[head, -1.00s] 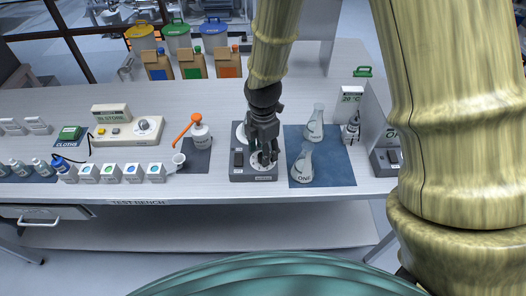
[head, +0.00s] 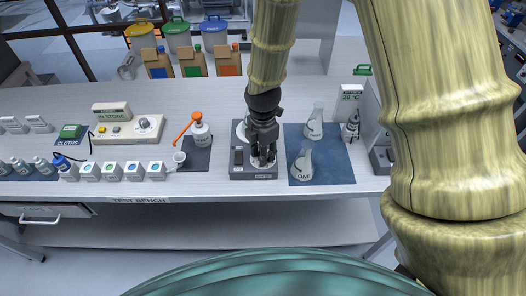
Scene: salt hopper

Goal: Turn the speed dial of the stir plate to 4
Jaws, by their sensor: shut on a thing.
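The stir plate (head: 239,172) is a dark grey box near the front edge of the bench, with a black switch at its left and a pale round dial face (head: 256,163) at its front. My gripper (head: 263,158) points down over that dial face, its black fingers shut on the dial's knob. The fingers hide the knob and most of the dial markings, so I cannot read the setting. Part of a white round top plate (head: 241,131) shows behind my gripper.
A blue mat (head: 335,172) with glass flasks, one labelled ONE (head: 302,165), lies close at the right. Small labelled boxes line the front edge farther left.

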